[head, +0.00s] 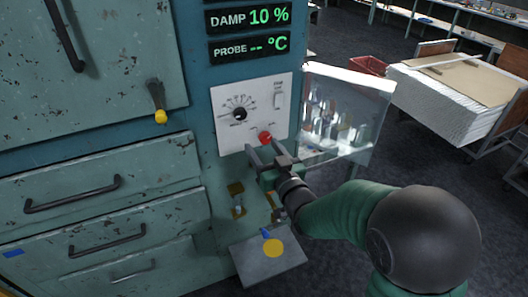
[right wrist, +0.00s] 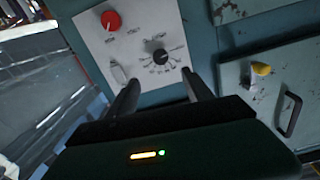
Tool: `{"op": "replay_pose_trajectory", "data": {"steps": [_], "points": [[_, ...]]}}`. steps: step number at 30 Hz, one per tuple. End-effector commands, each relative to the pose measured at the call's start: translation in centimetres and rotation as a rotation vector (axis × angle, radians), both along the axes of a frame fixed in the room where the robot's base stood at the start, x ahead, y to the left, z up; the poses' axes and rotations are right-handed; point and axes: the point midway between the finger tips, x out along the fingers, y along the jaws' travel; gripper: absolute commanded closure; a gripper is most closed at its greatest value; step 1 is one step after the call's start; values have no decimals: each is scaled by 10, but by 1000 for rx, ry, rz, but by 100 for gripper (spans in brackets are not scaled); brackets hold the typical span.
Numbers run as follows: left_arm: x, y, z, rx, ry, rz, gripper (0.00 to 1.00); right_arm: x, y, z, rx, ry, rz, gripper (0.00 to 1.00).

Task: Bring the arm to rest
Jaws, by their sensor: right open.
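My right arm comes in from the lower right of the head view. My right gripper (head: 262,151) is open and empty, just below the red knob (head: 265,138) on the white control panel (head: 226,139). In the right wrist view the two fingers of my right gripper (right wrist: 162,92) stand apart, pointing at the panel (right wrist: 97,50). That view also shows the red knob (right wrist: 111,20), the black dial (right wrist: 160,57) and the switch. I cannot tell whether a finger touches the panel. My left gripper is in neither view.
A teal cabinet (head: 100,205) with drawers and a yellow-tipped lever (head: 158,105) fills the left. A glass-sided case (head: 345,105) with bottles stands right of the panel. A grey shelf (head: 262,262) with a yellow disc juts out below. Stacked white sheets (head: 450,85) stand at the right.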

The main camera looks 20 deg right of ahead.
Motion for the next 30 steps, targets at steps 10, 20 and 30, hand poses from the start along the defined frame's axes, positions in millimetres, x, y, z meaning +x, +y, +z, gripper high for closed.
{"op": "replay_pose_trajectory", "data": {"steps": [10,20,30], "points": [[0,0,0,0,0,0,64,-1,0,0,0,1,0,41],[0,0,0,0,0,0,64,-45,3,-96,-41,452,-39,41],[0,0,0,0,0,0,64,-230,27,-210,-100,1284,25,41]]}}
